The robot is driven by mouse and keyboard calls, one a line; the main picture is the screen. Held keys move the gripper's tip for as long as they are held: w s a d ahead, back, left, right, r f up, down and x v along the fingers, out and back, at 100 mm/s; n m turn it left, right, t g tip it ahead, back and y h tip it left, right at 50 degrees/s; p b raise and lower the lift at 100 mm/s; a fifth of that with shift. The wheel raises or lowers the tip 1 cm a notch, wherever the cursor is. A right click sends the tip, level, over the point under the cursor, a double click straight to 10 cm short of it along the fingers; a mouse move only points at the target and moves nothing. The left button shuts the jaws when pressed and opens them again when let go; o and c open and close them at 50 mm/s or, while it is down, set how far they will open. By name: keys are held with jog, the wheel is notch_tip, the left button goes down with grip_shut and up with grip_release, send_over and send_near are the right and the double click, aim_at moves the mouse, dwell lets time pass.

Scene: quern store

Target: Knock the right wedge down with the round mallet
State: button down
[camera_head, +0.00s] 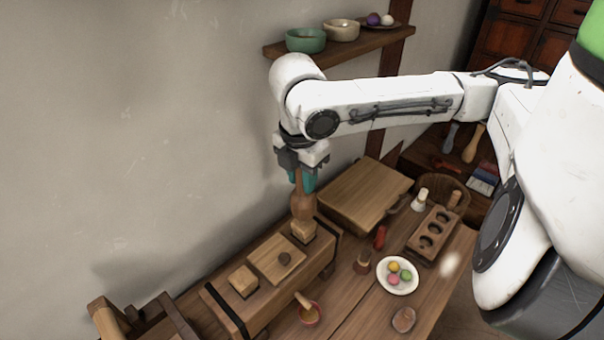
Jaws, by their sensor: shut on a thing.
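My gripper (302,181) is shut on the handle of the wooden round mallet (303,207). The mallet hangs upright with its thick head down. The head is directly over the right wedge (303,231), a pale wooden block at the right end of the long wooden press (287,281). The head hides the top of this wedge, and I cannot tell whether they touch. Another pale block, the left wedge (243,281), stands up at the press's left part.
A wooden chest or board (364,193) stands behind the press at right. The wall is close behind; a shelf (335,40) hangs above.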

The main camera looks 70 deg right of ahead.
aim_at(302, 193)
notch_tip(302, 193, down, 4)
jog(key=shift+r+b, duration=0.25)
jog(key=shift+b, duration=0.55)
notch_tip(302, 193, up, 4)
jog(key=p, duration=0.4)
jog(key=shift+r, duration=0.25)
jog(key=shift+f, duration=0.1)
notch_tip(302, 193, down, 6)
jog(key=b, duration=0.5)
jog(key=shift+r+p, duration=2.2)
jog(key=shift+r, duration=0.3)
jog(key=shift+r+p, duration=1.8)
jog(key=shift+r, duration=0.2)
